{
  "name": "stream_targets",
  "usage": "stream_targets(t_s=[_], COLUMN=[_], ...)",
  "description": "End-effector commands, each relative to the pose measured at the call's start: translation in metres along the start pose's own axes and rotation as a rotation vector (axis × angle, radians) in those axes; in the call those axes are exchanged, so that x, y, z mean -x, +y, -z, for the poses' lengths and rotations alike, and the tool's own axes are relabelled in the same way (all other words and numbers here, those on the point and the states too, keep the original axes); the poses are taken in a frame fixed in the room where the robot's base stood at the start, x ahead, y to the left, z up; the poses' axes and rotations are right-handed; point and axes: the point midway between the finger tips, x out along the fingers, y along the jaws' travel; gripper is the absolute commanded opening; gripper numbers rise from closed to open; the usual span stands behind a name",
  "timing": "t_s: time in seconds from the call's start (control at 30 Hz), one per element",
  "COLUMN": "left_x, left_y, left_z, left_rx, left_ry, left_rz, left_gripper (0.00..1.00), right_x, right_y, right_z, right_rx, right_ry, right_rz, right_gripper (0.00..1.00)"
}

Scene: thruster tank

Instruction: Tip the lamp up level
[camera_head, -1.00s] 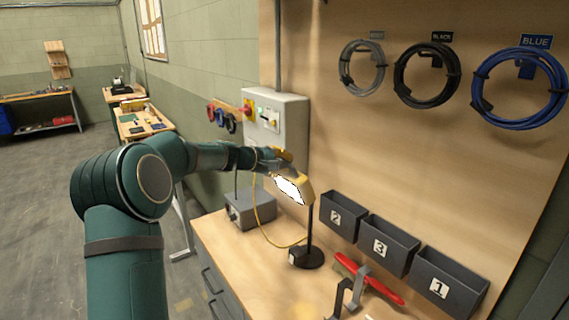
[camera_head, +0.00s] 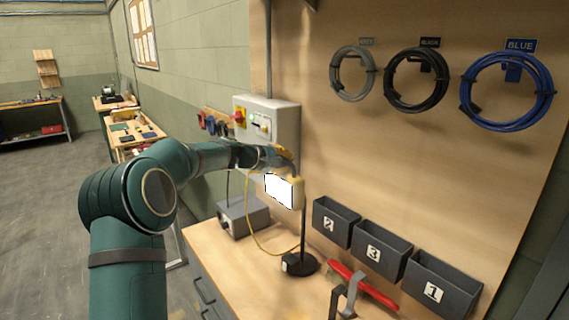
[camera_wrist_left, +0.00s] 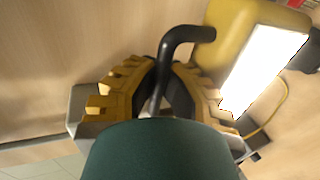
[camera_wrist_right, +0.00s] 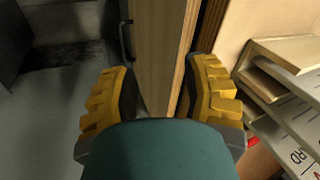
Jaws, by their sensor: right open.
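The lamp has a yellow head (camera_head: 298,193) with a bright white panel and a black upright stand on a round black base (camera_head: 300,264) on the bench. The head stands near the top of the stand, its panel close to level, with a slight slant down to the right in the head view. My left gripper (camera_head: 277,156) is at the top of the head. In the left wrist view, its fingers (camera_wrist_left: 166,75) are closed around the lamp's bent black handle (camera_wrist_left: 176,40). My right gripper (camera_wrist_right: 162,78) is open and empty, away from the lamp, in the right wrist view.
A grey box (camera_head: 243,216) with a yellow cable stands left of the lamp. Grey bins (camera_head: 385,258) and a red-handled tool (camera_head: 362,283) are to its right. A switch box (camera_head: 285,122) is on the wall behind. A wooden panel (camera_wrist_right: 158,50) lies beyond my right fingers.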

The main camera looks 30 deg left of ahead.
Motion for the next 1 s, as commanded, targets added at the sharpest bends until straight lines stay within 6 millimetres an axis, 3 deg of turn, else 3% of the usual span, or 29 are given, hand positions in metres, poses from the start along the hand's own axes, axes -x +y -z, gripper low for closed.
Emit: stream_targets(t_s=[0.03,0.23,0.33,0.37,1.0], left_x=[0.003,0.004,0.004,0.003,0.002], left_y=[0.008,0.009,0.008,0.008,-0.002], left_z=[0.001,0.001,0.001,0.001,0.000], left_rx=[-0.005,-0.005,-0.005,-0.005,0.001], left_ry=[0.006,0.007,0.007,0.006,-0.002], left_rz=[-0.012,-0.013,-0.013,-0.012,0.002], left_gripper=[0.00,0.00,0.34,0.41,0.41], right_x=[0.000,0.001,0.001,0.001,0.000], right_y=[0.000,0.000,0.000,0.000,0.000], right_z=[0.000,0.000,0.000,0.000,0.000], right_rx=[0.000,0.000,0.000,0.000,0.000], right_ry=[0.000,0.000,0.000,0.000,0.000], right_rz=[0.000,0.000,0.000,0.000,0.000], right_gripper=[0.47,0.47,0.47,0.47,0.47])
